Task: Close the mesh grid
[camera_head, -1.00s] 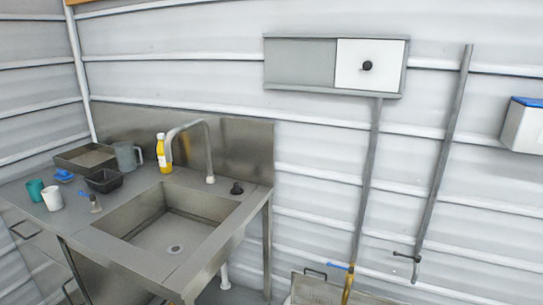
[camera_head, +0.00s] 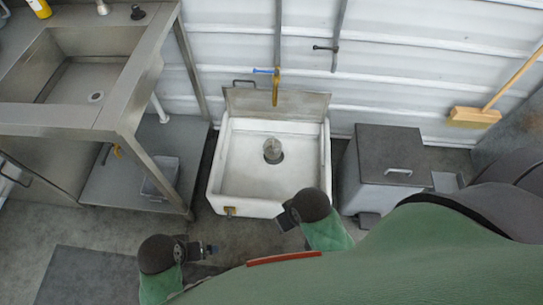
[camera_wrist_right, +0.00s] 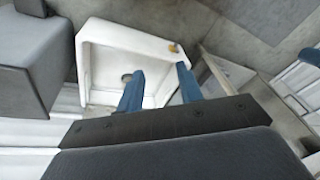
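The mesh grid looks to be the grey hinged panel (camera_head: 285,104) standing raised at the back edge of a low white basin (camera_head: 212,172), against the wall. The basin is open, with a round drain piece (camera_head: 273,150) inside; the basin also shows in the right wrist view (camera_wrist_right: 103,32). My right gripper (camera_head: 288,216) is at the basin's front right, away from the panel. Its blue fingers (camera_wrist_right: 160,88) are apart and empty. My left gripper (camera_head: 208,249) is low in front of the basin; its fingers are too small to read.
A steel sink table (camera_head: 112,120) stands left, with a grey bin (camera_head: 160,176) on its lower shelf. A grey lidded bin (camera_head: 385,160) stands close right of the basin. A tap (camera_head: 275,88) hangs above the panel. A broom (camera_head: 475,115) leans at the right.

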